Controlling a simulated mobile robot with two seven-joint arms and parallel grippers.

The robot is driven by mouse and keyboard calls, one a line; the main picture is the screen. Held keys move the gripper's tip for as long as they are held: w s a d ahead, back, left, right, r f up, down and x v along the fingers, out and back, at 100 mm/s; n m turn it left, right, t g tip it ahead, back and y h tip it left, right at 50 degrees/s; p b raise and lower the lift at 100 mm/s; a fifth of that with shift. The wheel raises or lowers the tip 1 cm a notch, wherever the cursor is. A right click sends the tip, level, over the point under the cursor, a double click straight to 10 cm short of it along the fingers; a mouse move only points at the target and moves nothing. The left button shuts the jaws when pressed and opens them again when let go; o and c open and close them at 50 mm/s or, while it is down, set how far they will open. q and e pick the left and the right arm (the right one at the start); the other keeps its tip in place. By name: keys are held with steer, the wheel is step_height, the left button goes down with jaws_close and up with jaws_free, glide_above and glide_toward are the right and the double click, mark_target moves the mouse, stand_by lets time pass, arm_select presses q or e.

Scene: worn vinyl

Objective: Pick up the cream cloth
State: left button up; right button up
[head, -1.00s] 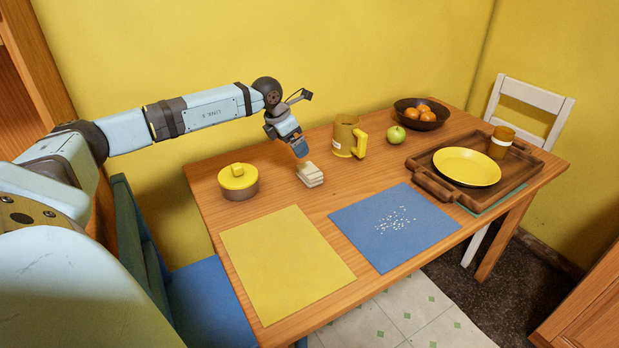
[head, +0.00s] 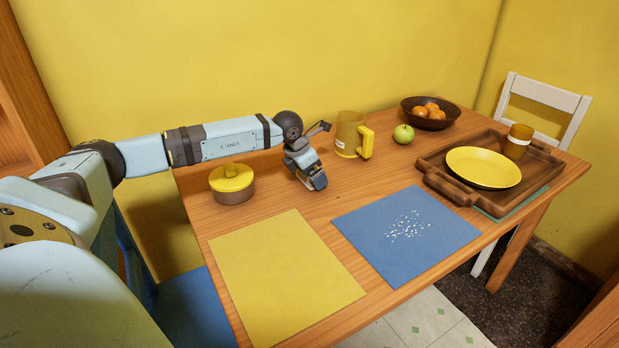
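The cream cloth cannot be made out now. My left gripper (head: 317,182) is low over the table at the spot where the cloth lay and hides it. The gripper points down, between the yellow-lidded pot and the yellow mug. Its finger gap does not show, so I cannot tell whether it is open or shut, or whether it touches the cloth. My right gripper is not in view.
The yellow-lidded pot (head: 232,184) is left of the gripper; the yellow mug (head: 350,134) and green apple (head: 404,134) are right. A yellow mat (head: 284,277) and a blue mat with white crumbs (head: 380,248) lie in front. A wooden tray (head: 443,186) holds a plate and cup.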

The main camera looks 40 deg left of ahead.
arm_select(q)
steer(key=shift+d, duration=0.1)
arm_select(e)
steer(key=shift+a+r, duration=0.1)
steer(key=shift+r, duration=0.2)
arm_select(q)
steer(key=c, duration=0.6)
steer(key=shift+r, duration=0.1)
steer(key=shift+r, duration=0.35)
steer(key=shift+r+p, duration=2.25)
steer(key=shift+r, duration=7.3)
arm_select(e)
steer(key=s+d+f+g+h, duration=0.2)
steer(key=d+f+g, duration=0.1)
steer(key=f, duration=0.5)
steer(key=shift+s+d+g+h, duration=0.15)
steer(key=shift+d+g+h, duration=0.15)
